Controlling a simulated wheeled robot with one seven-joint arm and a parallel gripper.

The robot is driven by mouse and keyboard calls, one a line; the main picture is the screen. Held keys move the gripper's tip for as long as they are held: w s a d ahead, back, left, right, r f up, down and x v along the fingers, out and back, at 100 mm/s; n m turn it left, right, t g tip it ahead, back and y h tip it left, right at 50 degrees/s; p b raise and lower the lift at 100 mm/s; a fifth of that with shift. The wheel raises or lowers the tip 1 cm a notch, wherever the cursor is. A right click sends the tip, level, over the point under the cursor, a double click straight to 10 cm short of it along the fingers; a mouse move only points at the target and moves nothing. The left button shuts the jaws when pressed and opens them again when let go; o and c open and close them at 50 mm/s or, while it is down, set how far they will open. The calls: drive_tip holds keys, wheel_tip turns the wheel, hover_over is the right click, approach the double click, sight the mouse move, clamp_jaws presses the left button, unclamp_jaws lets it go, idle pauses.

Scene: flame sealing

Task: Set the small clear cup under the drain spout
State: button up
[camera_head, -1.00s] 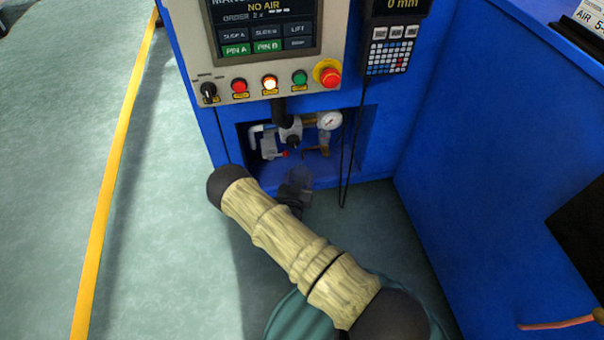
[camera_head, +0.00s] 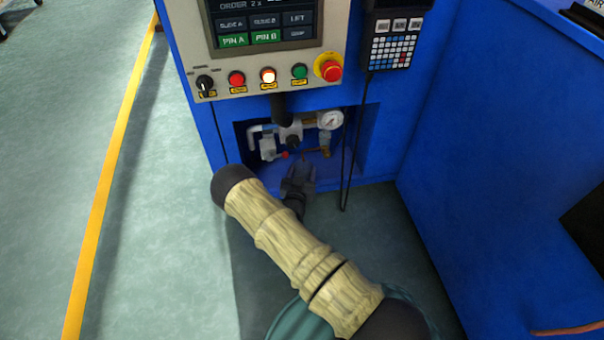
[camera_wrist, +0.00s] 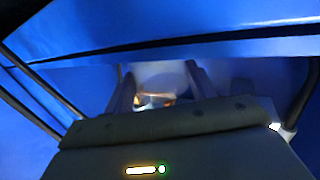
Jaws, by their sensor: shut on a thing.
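My gripper (camera_head: 300,178) is low at the front opening of the blue recess, partly behind my arm in the head view. It is shut on the small clear cup (camera_wrist: 160,76), which shows as a pale, see-through shape between the two fingers in the wrist view. In the head view the cup is hard to make out against the blue. Air fittings hang in the recess above and just beyond the gripper, with a red-tipped part (camera_head: 285,155) and a brass part (camera_head: 325,152) pointing low. I cannot tell which is the drain spout or whether the cup is under it.
A round gauge (camera_head: 330,120) sits at the recess's upper right. A black cable (camera_head: 346,170) hangs down in front of the recess, right of the gripper. The blue side panel (camera_head: 450,170) stands to the right. The floor (camera_head: 180,250) on the left is clear.

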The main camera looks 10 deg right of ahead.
drive_tip(key=shift+f, duration=0.1)
drive_tip(key=o, duration=1)
drive_tip(key=shift+c, duration=0.2)
drive_tip(key=shift+s+r, duration=0.1)
drive_tip(key=shift+r, duration=0.1)
drive_tip(key=shift+s+a+p, duration=0.2)
drive_tip(key=shift+s+p, duration=0.15)
drive_tip(key=shift+p, duration=0.1)
drive_tip(key=p+v, duration=0.6)
drive_tip(key=v, duration=0.5)
